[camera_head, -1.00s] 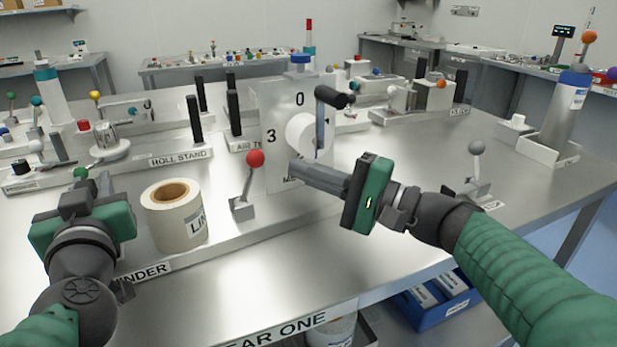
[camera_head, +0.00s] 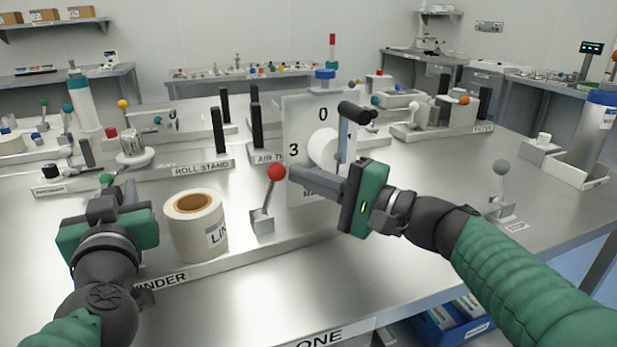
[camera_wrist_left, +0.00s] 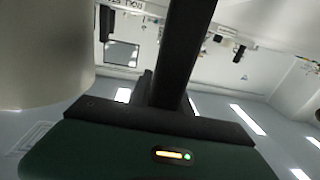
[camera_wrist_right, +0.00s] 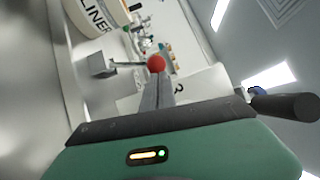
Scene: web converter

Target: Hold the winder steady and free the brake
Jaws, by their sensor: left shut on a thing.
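The winder carries a label (camera_head: 163,281) at the front left of the bench. A white LINER roll (camera_head: 195,226) stands upright on it. A lever with a red ball (camera_head: 276,172) rises beside the roll; the ball also shows in the right wrist view (camera_wrist_right: 156,63). My left gripper (camera_head: 106,190) is left of the roll, shut on a part hidden behind it. A green ball (camera_head: 107,178) shows just past its fingers. My right gripper (camera_head: 308,181) looks shut and empty. Its fingertips point left, close to the red ball; contact cannot be told.
Behind my right fingers stands a pale plate (camera_head: 300,127) marked 0 and 3, with a black-handled crank (camera_head: 355,112). A grey-ball lever (camera_head: 502,167) stands at the right. Roll stand (camera_head: 202,167) and other devices fill the back. The bench front between my arms is clear.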

